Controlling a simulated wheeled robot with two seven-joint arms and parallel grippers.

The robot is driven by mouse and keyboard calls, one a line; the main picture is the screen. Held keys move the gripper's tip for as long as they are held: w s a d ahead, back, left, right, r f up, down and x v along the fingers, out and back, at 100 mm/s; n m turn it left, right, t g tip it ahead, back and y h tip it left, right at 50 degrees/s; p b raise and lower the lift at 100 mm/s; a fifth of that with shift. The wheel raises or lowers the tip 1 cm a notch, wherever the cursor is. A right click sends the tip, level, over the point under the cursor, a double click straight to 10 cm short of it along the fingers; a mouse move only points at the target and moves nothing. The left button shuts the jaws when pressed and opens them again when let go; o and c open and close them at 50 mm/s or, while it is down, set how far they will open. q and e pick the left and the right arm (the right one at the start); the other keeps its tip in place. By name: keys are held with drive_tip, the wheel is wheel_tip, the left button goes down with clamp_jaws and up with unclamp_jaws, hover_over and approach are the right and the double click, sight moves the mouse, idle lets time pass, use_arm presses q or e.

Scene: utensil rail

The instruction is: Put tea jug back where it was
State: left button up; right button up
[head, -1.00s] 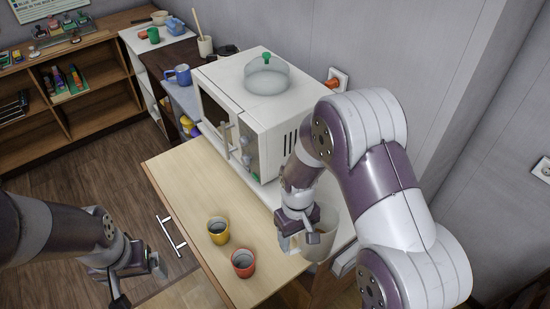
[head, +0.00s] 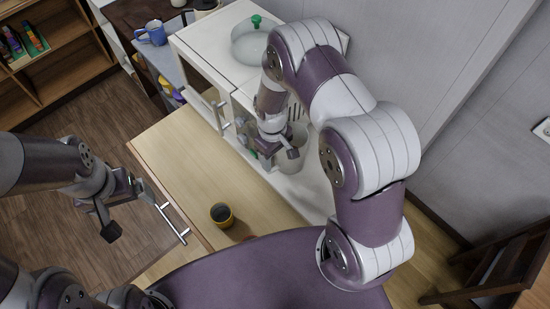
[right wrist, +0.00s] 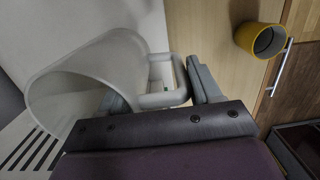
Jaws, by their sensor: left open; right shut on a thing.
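The tea jug, a pale translucent vessel with a side handle, shows in the head view (head: 293,158), partly hidden by my right arm. In the right wrist view the jug (right wrist: 85,82) fills the left side, tilted in the picture, with its mouth towards the lower left. My right gripper (head: 278,150) is shut on its handle (right wrist: 160,98). The jug is beside the white microwave's vented right side; I cannot tell whether its base touches the white surface. My left gripper (head: 122,212) is open and empty, left of the counter.
The white microwave (head: 200,62) stands behind, with a clear dome (head: 248,45) with a green knob on top. A yellow cup (head: 222,213) stands on the wooden counter (head: 185,160). A metal bar handle (head: 172,218) runs along its front. The counter's middle is clear.

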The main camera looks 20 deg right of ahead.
sight(276, 170)
drive_tip(key=f, duration=0.1)
drive_tip(key=f+p, duration=0.1)
drive_tip(key=f, duration=0.1)
drive_tip(key=shift+s+d+f+p, duration=0.1)
drive_tip(key=shift+s+f+p, duration=0.15)
drive_tip(key=shift+p, duration=0.15)
drive_tip(key=shift+f, duration=0.15)
drive_tip(key=shift+w+f, duration=0.15)
drive_tip(key=shift+w, duration=0.05)
drive_tip(key=o, duration=1.6)
use_arm(q)
drive_tip(key=shift+s+d+r, duration=0.1)
drive_tip(key=shift+s+r, duration=0.15)
drive_tip(key=shift+r, duration=0.25)
drive_tip(key=shift+s+r, duration=0.2)
drive_tip(key=shift+r, duration=0.25)
use_arm(e)
drive_tip(key=shift+o, duration=0.2)
drive_tip(key=shift+s, duration=0.15)
